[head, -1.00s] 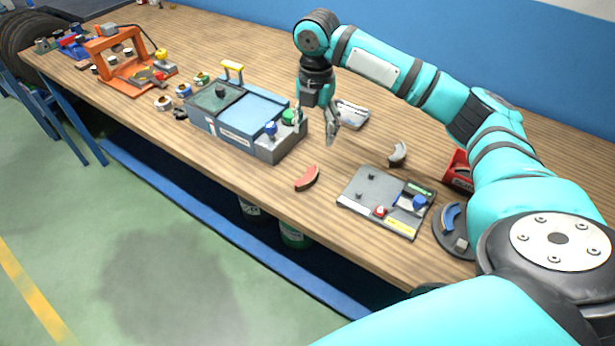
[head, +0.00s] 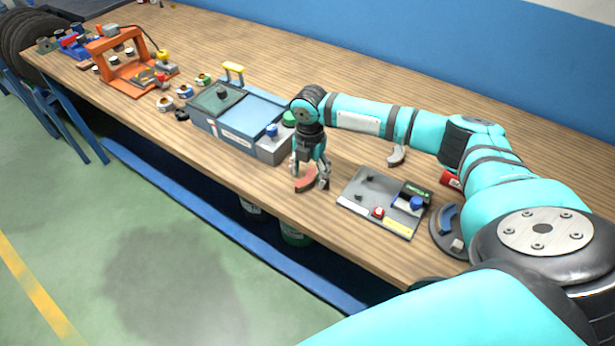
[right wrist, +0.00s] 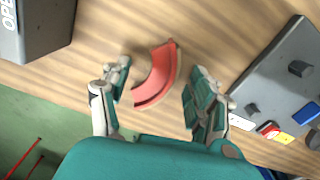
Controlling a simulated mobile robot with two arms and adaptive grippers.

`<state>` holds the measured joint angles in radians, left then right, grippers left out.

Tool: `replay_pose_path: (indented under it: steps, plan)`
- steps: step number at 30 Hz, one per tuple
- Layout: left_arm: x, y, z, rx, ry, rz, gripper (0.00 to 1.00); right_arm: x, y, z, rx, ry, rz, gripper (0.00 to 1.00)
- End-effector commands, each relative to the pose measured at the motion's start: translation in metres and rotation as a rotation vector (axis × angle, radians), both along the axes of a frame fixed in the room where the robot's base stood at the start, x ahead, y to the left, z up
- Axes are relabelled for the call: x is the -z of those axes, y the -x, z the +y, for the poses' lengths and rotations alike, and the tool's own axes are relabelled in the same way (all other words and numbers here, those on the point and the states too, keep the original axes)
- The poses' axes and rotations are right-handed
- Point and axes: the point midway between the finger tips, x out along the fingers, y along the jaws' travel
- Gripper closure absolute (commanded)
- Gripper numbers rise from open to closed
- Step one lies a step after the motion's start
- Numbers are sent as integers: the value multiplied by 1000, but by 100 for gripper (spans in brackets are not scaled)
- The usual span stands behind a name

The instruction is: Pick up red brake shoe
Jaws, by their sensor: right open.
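The red brake shoe (head: 306,181) is a curved piece lying on the wooden bench near its front edge. My right gripper (head: 310,184) is open and points down over it, with one finger on each side. In the right wrist view the brake shoe (right wrist: 158,75) lies between the two spread fingers of the gripper (right wrist: 160,90), a little beyond the tips. No finger clearly touches it. My left gripper does not show.
A grey fixture plate (head: 375,203) with a red button and blue part lies just right of the brake shoe. A blue-grey box (head: 240,120) stands to the left. A grey brake shoe (head: 397,156) lies behind the plate. The bench front edge is close.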

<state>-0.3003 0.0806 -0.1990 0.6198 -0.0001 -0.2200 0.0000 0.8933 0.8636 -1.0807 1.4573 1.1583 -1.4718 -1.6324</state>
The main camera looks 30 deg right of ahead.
Motion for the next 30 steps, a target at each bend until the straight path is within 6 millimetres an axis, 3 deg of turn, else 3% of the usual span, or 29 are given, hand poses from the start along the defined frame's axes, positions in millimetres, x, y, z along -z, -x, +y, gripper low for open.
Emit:
replay_pose_path:
  steps: [7, 21, 30]
  plan:
    - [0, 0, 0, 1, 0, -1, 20, 1, 0, 0, 0, -1, -1, 40]
    - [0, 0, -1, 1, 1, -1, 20, 1, 0, 0, 0, -1, -1, 100]
    - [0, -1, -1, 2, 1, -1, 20, 0, -1, 0, 0, 0, -2, 100]
